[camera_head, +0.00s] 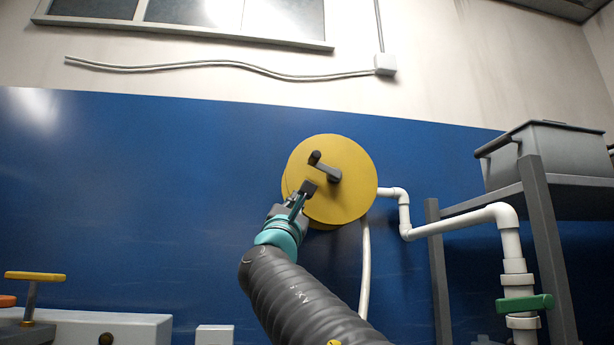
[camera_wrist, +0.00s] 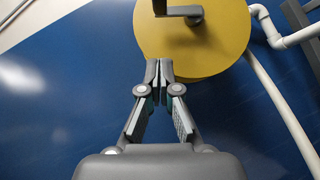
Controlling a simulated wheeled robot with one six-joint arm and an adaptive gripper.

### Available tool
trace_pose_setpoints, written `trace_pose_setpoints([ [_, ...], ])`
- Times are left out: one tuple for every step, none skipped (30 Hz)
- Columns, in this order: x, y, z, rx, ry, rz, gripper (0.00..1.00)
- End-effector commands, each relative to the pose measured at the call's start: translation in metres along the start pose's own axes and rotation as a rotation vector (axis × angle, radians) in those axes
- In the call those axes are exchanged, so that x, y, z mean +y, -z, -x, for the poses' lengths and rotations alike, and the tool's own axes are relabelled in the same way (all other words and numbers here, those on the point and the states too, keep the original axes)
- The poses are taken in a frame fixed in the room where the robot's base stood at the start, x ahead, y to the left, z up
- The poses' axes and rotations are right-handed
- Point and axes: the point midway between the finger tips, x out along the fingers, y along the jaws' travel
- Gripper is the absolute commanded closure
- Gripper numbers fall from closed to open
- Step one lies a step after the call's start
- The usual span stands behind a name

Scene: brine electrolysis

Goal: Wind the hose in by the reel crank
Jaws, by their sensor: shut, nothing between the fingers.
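The yellow hose reel (camera_head: 345,193) is mounted on the blue wall, round side facing me. Its dark crank (camera_head: 324,170) has an arm from the hub toward the upper left, with a handle knob at its end. The crank also shows at the top of the wrist view (camera_wrist: 180,12), partly cut off by the frame edge. A pale hose (camera_head: 365,265) hangs down from the reel. My gripper (camera_head: 306,190) is shut and empty, below and left of the crank handle in the head view. In the wrist view my gripper (camera_wrist: 159,68) has its fingertips together below the crank, apart from it.
White pipes (camera_head: 450,226) run right of the reel to a green-handled valve (camera_head: 524,304). A grey bin (camera_head: 545,155) stands on a dark rack (camera_head: 548,240) at the right. A yellow T-handle (camera_head: 35,277) is at lower left. The wall left of the reel is clear.

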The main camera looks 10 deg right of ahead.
Motion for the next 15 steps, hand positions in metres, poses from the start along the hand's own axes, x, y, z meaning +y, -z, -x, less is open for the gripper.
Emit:
trace_pose_setpoints([
  [0.002, -0.001, -0.005, -0.002, -0.003, 0.005, 1.00],
  [0.002, -0.001, -0.008, -0.003, -0.003, 0.005, 1.00],
  [0.002, -0.002, -0.013, -0.003, -0.002, 0.005, 1.00],
  [0.002, -0.002, -0.017, -0.003, -0.001, 0.005, 1.00],
  [0.002, -0.002, -0.021, -0.003, -0.001, 0.004, 1.00],
  [0.002, -0.002, -0.028, -0.002, -0.001, 0.004, 1.00],
  [0.002, -0.003, -0.034, -0.003, 0.000, 0.005, 1.00],
  [0.001, -0.003, -0.040, -0.003, 0.001, 0.005, 1.00],
  [0.001, -0.003, -0.048, -0.003, 0.001, 0.006, 1.00],
  [0.001, -0.003, -0.054, -0.003, 0.000, 0.005, 1.00],
  [0.002, -0.003, -0.059, -0.002, 0.001, 0.005, 1.00],
  [0.002, -0.004, -0.067, -0.003, 0.002, 0.005, 1.00],
  [0.001, -0.003, -0.073, -0.003, 0.002, 0.005, 1.00],
  [0.001, -0.003, -0.079, -0.002, 0.001, 0.005, 1.00],
  [0.002, -0.004, -0.086, -0.003, 0.001, 0.004, 1.00],
])
